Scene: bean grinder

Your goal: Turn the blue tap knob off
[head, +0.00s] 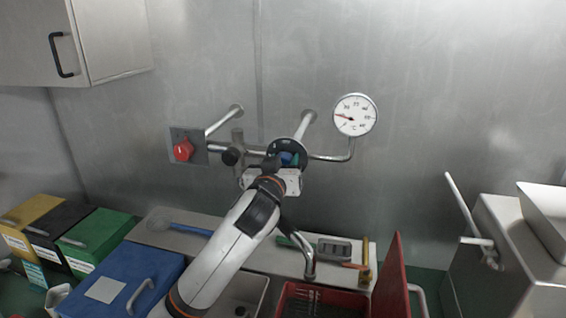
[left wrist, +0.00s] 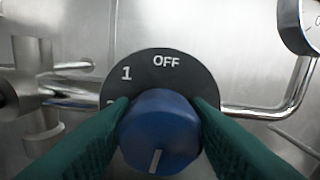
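The blue tap knob (left wrist: 160,135) sits on a round black dial (left wrist: 178,82) on the wall pipes. Its white mark points down, slightly left, away from the OFF label at the dial's top. My left gripper (left wrist: 160,112) has a green finger along each side of the knob, and both appear to touch it. In the head view the left gripper (head: 287,160) is at the dial (head: 286,144), hiding most of the knob. Its lower dial labels are partly hidden by the fingers and knob. My right gripper is not in view.
A red knob (head: 183,150) on a grey plate is left of the dial. A round gauge (head: 355,115) is to the right, joined by pipe. Below are a faucet (head: 304,255), a red crate (head: 325,300) and a blue box (head: 115,278). A metal machine (head: 500,255) stands at right.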

